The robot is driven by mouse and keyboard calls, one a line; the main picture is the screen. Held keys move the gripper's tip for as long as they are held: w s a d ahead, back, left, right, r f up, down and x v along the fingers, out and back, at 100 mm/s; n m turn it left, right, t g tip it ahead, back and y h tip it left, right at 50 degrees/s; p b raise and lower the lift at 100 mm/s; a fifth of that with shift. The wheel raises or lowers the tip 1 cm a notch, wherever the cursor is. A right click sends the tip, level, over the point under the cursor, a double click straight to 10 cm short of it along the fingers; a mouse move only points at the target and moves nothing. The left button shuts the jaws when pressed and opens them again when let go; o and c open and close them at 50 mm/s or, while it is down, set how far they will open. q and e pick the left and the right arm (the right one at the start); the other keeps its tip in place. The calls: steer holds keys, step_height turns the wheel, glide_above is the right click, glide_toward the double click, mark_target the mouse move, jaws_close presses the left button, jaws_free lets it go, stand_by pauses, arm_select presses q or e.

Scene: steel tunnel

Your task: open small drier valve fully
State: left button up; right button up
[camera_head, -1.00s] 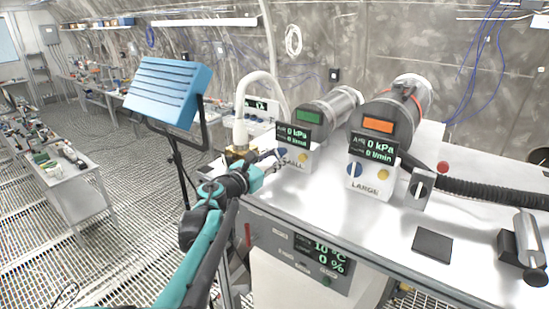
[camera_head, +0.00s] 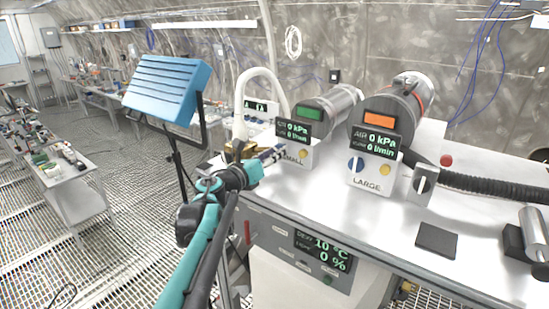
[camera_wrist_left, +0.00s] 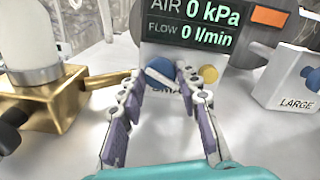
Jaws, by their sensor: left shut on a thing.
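The small drier (camera_head: 330,107) is a grey cylinder with a green label at the back of the bench. Its panel, marked SMALL, has a display (camera_wrist_left: 205,22) reading 0 kPa and 0 l/min. Its valve is a round blue knob (camera_wrist_left: 160,73) low on that panel, beside a yellow button (camera_wrist_left: 208,74). My left gripper (camera_head: 277,153) is at this panel, and in the left wrist view its fingers (camera_wrist_left: 163,82) are shut on the blue knob from either side. The fingers hide part of the knob and the label. My right gripper is out of view.
The large drier (camera_head: 418,96) stands just to the right, with its own blue knob (camera_head: 355,165). A brass fitting with a white hose (camera_wrist_left: 52,100) stands close left of my gripper. A black pad (camera_head: 436,240) lies on the bench, with bare surface around it.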

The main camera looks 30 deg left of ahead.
arm_select(q)
steer(key=n+b, duration=0.2)
steer(key=n, duration=0.3)
steer(key=shift+n, duration=0.3)
steer(key=n+b, duration=0.1)
steer(key=n, duration=0.4)
steer(key=shift+f, duration=0.1)
steer(key=n+b, duration=0.1)
steer(key=n, duration=0.4)
steer(key=shift+n, duration=0.4)
steer(key=n+b, duration=0.1)
steer(key=n, duration=0.3)
steer(key=shift+n, duration=0.4)
steer(key=o, duration=1.2)
steer(key=shift+c, duration=0.2)
steer(key=s, duration=0.8)
steer(key=s+a, duration=0.1)
steer(key=s, duration=0.3)
